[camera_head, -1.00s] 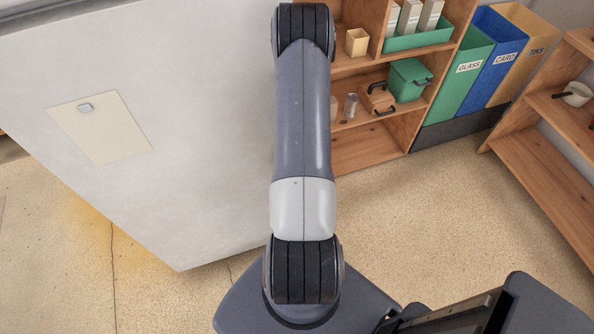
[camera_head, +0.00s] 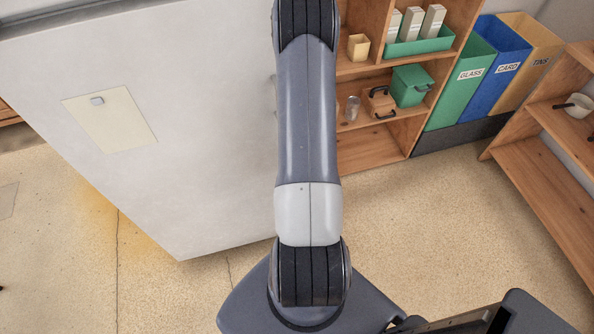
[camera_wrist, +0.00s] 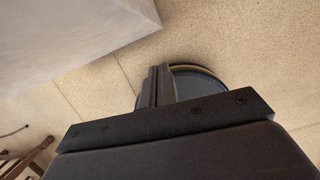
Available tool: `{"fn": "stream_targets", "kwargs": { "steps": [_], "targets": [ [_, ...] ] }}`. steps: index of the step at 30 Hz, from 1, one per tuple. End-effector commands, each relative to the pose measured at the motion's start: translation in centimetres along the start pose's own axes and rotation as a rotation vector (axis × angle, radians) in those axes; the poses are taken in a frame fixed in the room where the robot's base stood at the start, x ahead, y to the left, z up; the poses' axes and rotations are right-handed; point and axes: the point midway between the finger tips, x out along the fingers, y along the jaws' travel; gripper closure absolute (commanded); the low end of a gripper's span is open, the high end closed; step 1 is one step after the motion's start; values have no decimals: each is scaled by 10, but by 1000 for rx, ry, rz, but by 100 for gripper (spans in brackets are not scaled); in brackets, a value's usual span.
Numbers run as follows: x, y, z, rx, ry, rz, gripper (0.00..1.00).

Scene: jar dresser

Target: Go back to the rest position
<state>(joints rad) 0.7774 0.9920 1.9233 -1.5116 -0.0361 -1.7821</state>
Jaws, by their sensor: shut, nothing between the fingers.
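My gripper (camera_wrist: 158,86) shows in the wrist view with its two fingers together and nothing between them. It points out over the speckled floor, with a round dark shape partly hidden behind the fingers. In the head view my arm stretches up the middle of the picture, and its far end and the gripper are out of the frame.
A large pale block (camera_head: 180,150) with a cream panel (camera_head: 110,119) stands left of my arm. A wooden shelf (camera_head: 372,150) holds a green box (camera_head: 410,86) and a glass jar (camera_head: 352,109). Labelled bins (camera_head: 500,75) and a wooden rack (camera_head: 545,185) stand right. Floor between is clear.

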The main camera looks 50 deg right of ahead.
Motion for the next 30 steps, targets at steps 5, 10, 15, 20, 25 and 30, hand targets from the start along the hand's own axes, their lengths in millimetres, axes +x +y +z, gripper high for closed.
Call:
{"fn": "stream_targets", "kwargs": {
  "steps": [5,10,15,20,25,30],
  "targets": [
    [-28,-1,0,0,1,0,100],
    [-36,-1,-1,0,1,0,100],
    [-37,-1,-1,1,1,0,100],
    [-36,-1,-1,0,1,0,100],
    [-31,-1,-2,0,2,0,100],
    [-11,0,-2,0,3,0,100]
  ]
}}
